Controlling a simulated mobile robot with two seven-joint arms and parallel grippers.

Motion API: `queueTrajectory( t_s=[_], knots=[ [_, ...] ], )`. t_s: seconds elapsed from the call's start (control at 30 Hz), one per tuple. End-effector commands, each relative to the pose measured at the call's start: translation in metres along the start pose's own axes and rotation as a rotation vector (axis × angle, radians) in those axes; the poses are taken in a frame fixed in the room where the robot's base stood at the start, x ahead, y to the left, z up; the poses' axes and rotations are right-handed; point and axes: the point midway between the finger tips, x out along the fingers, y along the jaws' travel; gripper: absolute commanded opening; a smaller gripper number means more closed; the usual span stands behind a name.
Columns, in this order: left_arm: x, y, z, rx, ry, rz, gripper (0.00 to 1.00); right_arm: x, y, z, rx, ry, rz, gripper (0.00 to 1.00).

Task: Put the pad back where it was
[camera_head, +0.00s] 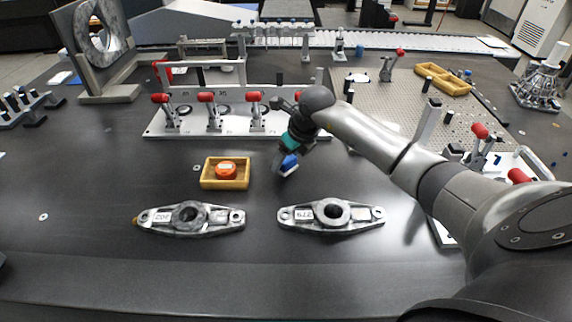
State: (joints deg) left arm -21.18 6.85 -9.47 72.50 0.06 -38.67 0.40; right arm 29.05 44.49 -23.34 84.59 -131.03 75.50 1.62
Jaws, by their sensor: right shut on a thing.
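My right gripper (284,167) is at the middle of the dark table, pointing down. It is shut on a small blue pad (289,163), which is partly hidden by the fingers. The pad looks just above or at the table surface; I cannot tell whether it touches. A small yellow tray (207,183) with an orange-red round item (226,169) in it lies to the left of the gripper. My left gripper is not in view.
Two metal castings, a left one (215,220) and a right one (356,217), lie in front. A white fixture plate with red-handled clamps (187,127) stands behind. A perforated plate (400,100) lies at the back right. Table around the gripper is clear.

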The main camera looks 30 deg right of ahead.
Motion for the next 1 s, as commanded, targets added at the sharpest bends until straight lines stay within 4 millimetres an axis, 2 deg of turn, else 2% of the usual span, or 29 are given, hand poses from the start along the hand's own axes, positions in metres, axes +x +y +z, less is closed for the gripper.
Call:
queueTrajectory(
  t_s=[0.13, 0.53, 0.57, 0.8, 1.0],
  knots=[
    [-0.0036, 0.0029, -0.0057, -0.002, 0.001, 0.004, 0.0, 0.0115, 0.0005, -0.0049, -0.001, 0.0, 0.001, 0.19],
    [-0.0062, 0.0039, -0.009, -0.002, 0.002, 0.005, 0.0, 0.0145, 0.0001, -0.0061, -0.001, 0.0, 0.0, 0.19],
    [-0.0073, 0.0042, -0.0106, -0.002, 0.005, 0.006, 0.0, 0.0147, 0.0001, -0.0062, -0.001, 0.0, 0.0, 0.65],
    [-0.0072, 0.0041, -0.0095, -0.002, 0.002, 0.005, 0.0, 0.014, 0.0001, -0.0059, -0.001, 0.0, 0.0, 0.92],
    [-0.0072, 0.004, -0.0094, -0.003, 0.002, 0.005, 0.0, 0.014, 0.0001, -0.0059, -0.001, 0.0, 0.0, 0.94]
  ],
)
